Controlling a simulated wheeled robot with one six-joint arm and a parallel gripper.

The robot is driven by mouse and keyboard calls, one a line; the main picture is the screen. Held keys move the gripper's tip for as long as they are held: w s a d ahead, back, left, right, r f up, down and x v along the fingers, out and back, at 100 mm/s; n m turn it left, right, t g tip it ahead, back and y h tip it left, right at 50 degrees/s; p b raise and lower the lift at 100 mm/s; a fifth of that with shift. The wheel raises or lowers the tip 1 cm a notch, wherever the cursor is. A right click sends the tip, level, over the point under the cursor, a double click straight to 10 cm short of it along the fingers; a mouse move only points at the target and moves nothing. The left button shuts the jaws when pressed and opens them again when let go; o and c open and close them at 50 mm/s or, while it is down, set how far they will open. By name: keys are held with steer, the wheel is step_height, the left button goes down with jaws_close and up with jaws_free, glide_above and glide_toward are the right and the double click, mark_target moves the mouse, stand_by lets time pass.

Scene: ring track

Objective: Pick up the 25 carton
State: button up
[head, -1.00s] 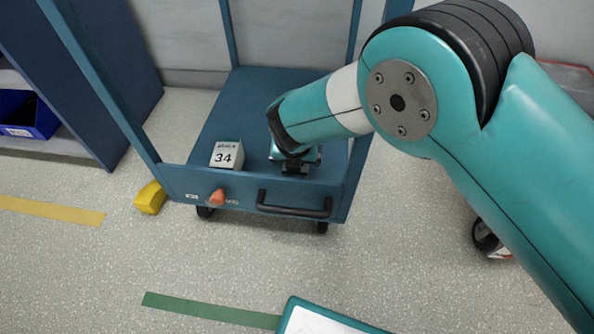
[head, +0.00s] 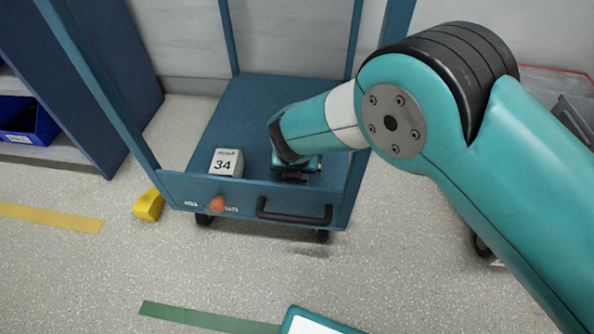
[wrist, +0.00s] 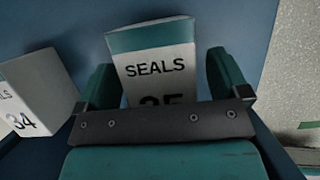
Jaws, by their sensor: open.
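The 25 carton (wrist: 158,66) shows in the wrist view as a white box with a teal band, marked SEALS; its number is partly hidden by my gripper. My gripper (wrist: 165,82) is open, with one teal finger on each side of this carton; I cannot tell whether either finger touches it. In the head view my gripper (head: 294,172) is low over the front of the blue cart's deck (head: 262,105), and my wrist hides the 25 carton there. A white carton marked 34 (head: 227,163) stands to the left; it also shows in the wrist view (wrist: 38,92).
The cart has a raised front lip with a black handle (head: 294,211) and an orange knob (head: 216,203), plus upright posts. A yellow block (head: 149,206) lies on the floor left of it. A shelf with a blue bin (head: 28,122) stands at far left.

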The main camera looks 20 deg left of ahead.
steer(key=c, duration=1.1)
steer(key=shift+o, duration=0.2)
